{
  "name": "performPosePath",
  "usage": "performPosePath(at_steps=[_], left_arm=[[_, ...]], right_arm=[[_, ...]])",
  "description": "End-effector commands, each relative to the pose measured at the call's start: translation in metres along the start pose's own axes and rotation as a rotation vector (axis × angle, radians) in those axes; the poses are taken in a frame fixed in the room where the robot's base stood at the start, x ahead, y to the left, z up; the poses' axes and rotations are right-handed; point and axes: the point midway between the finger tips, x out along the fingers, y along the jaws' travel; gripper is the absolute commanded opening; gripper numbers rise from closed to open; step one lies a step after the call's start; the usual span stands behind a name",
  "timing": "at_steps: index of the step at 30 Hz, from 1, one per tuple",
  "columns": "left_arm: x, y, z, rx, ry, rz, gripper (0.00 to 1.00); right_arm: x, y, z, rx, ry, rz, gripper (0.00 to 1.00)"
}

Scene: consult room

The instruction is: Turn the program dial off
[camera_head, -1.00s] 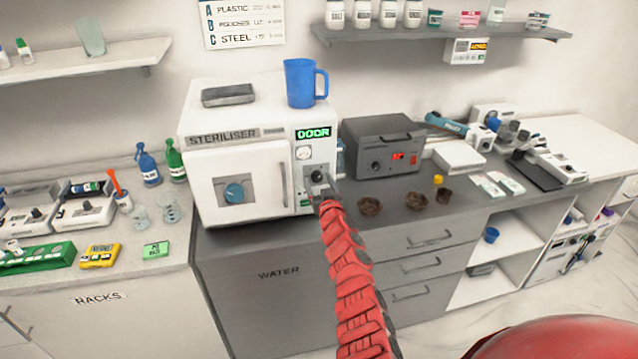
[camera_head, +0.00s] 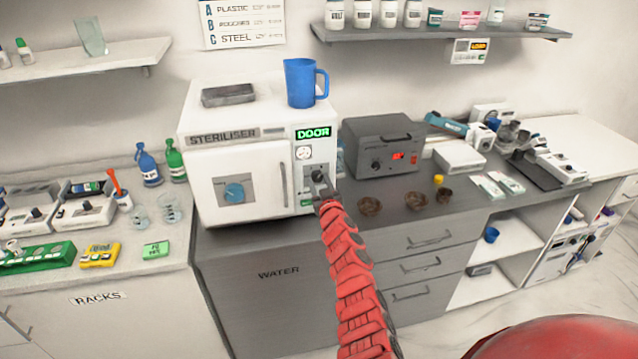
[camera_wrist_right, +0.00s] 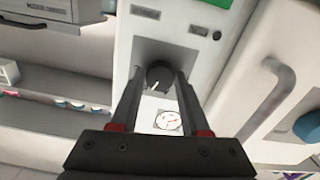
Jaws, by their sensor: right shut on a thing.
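The white steriliser (camera_head: 237,158) stands on the dark grey cabinet, with a lit green display reading DOOR (camera_head: 313,133). The black program dial (camera_wrist_right: 159,75) is on its front panel, below a round white gauge (camera_head: 304,153). In the right wrist view the dial sits between my fingertips, with a white pointer mark on its face. My right gripper (camera_wrist_right: 155,82) is shut on the dial; in the head view it (camera_head: 322,190) reaches the panel and partly hides the dial. My left gripper is not in view.
A blue jug (camera_head: 301,83) and a grey metal tray (camera_head: 229,95) rest on the steriliser. A grey box with a red display (camera_head: 383,146) stands to its right. Small brown bowls (camera_head: 370,206) lie on the counter near my right arm.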

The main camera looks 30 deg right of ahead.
Motion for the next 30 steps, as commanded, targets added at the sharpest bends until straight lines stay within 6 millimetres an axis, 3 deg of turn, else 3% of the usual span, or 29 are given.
performPosePath(at_steps=[30], left_arm=[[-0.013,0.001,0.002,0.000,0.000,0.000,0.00]], right_arm=[[0.000,0.001,-0.002,-0.948,0.003,0.000,0.00]])
